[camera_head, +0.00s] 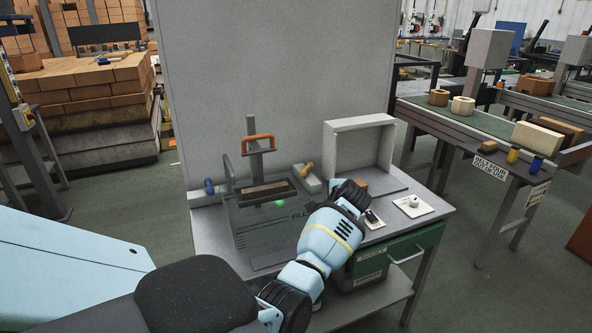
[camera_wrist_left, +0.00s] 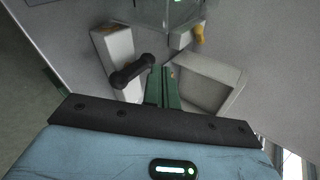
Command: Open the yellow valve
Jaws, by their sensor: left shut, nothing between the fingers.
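The yellow valve (camera_head: 309,169) is a small yellow handle on a pale block, beside the guarded press on the workbench. In the left wrist view the yellow handle (camera_wrist_left: 198,35) is above and right of my fingertips, apart from them. My left gripper (camera_wrist_left: 162,72) shows there as two green fingers, closed together and empty. In the head view my left arm reaches over the bench, and its wrist hides the gripper. My right gripper is in neither view.
A press with an orange handle (camera_head: 258,142) and clear guard stands left of the valve. An open grey box (camera_head: 358,122) stands to the right. A black handle (camera_wrist_left: 132,72) on a white block is close to my fingers. A grey panel (camera_head: 270,70) rises behind.

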